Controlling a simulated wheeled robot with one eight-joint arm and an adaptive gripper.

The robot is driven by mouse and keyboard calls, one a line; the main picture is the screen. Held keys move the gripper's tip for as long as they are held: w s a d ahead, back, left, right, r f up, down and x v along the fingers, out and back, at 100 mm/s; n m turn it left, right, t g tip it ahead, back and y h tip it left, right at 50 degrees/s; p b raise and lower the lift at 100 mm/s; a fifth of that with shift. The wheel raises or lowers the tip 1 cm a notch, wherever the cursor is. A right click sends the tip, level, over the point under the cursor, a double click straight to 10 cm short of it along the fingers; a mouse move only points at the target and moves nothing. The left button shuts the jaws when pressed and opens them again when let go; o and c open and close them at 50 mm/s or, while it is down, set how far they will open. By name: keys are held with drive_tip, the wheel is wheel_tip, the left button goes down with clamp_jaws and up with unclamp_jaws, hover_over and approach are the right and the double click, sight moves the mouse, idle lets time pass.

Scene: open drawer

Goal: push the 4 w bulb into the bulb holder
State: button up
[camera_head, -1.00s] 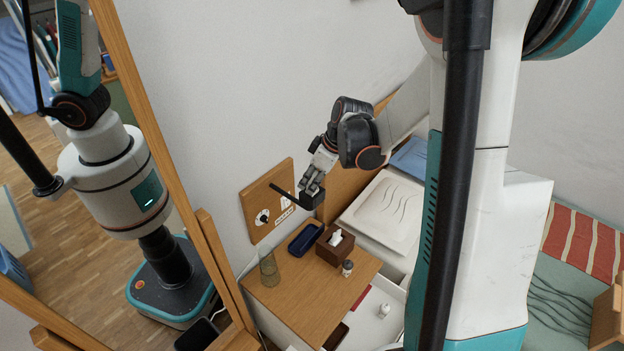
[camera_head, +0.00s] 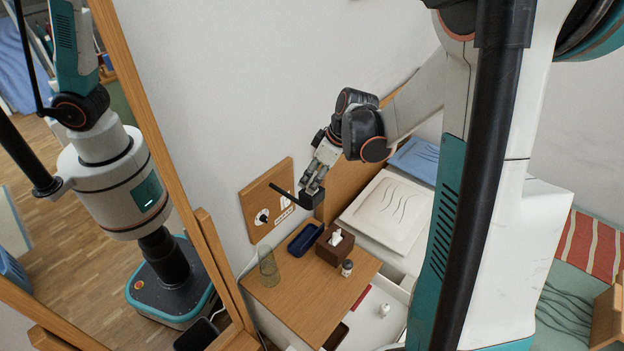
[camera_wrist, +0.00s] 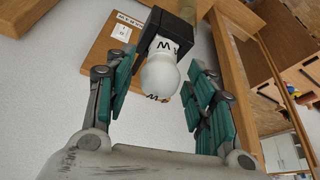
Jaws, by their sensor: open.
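A white round bulb (camera_wrist: 158,76) with dark lettering sits with its neck end at a black block-like bulb holder (camera_wrist: 165,32) in the wrist view. I cannot read its wattage in full or tell how deep it sits. My gripper (camera_wrist: 161,68) is open, with its teal-padded fingers on either side of the bulb and gaps between. In the head view my gripper (camera_head: 310,180) is at the dark holder (camera_head: 311,197), which hides the bulb. A wooden board (camera_head: 258,222) with markings hangs on the wall beside it.
Below is a wooden bedside table (camera_head: 308,300) with a glass (camera_head: 268,268), blue tray (camera_head: 304,240), brown tissue box (camera_head: 333,249) and small bottle (camera_head: 347,268). Its open drawer holds a small white object (camera_head: 384,310). A wood-framed mirror (camera_head: 170,150) stands left.

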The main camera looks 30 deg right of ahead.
drive_tip(key=v, duration=0.9)
drive_tip(key=shift+r, duration=0.25)
drive_tip(key=shift+d, duration=0.1)
